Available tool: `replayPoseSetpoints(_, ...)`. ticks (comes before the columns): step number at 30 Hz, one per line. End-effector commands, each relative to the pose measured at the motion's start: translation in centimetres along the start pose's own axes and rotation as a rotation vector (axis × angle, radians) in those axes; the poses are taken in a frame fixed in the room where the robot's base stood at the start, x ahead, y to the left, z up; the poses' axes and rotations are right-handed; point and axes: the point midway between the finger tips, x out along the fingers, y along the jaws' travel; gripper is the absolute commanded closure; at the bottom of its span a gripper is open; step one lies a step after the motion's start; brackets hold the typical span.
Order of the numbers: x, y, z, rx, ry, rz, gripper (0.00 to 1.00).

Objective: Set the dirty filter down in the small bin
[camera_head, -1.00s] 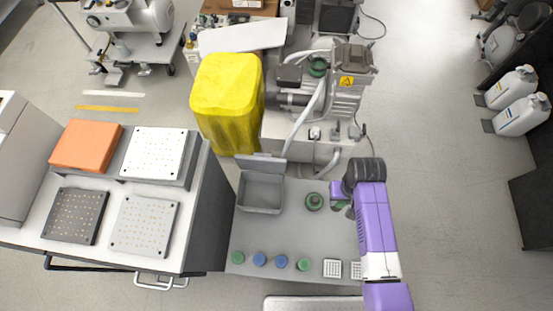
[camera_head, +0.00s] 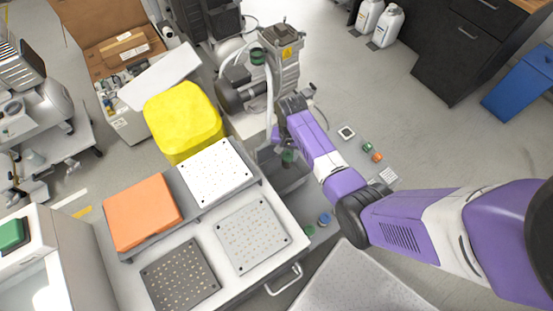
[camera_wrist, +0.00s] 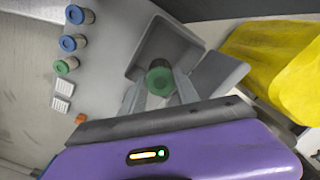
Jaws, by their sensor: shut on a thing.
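The dirty filter is a green-capped cylinder (camera_wrist: 160,78) between my gripper's fingers (camera_wrist: 160,96) in the wrist view. My gripper is shut on it. In the head view my gripper (camera_head: 284,153) points down over the small bin, with the green cap (camera_head: 288,157) just showing. The small bin is a grey open box (camera_wrist: 168,46) with its lid (camera_wrist: 218,76) swung open to one side. In the head view the bin (camera_head: 290,186) is partly hidden by my arm. The filter overlaps the bin's opening; its exact height above the floor of the bin is unclear.
A yellow-covered bulk (camera_head: 184,118) stands beside the bin. The compressor (camera_head: 280,55) is behind my gripper.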

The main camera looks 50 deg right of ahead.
Motion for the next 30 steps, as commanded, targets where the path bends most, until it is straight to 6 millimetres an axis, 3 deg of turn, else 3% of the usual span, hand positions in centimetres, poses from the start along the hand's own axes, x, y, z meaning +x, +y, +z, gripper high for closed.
replayPoseSetpoints(8, 1.3, 0.1, -0.1, 0.008, 0.000, 0.000, 1.00)
replayPoseSetpoints(30, 7.9, 0.1, -0.1, 0.006, 0.001, 0.000, 1.00)
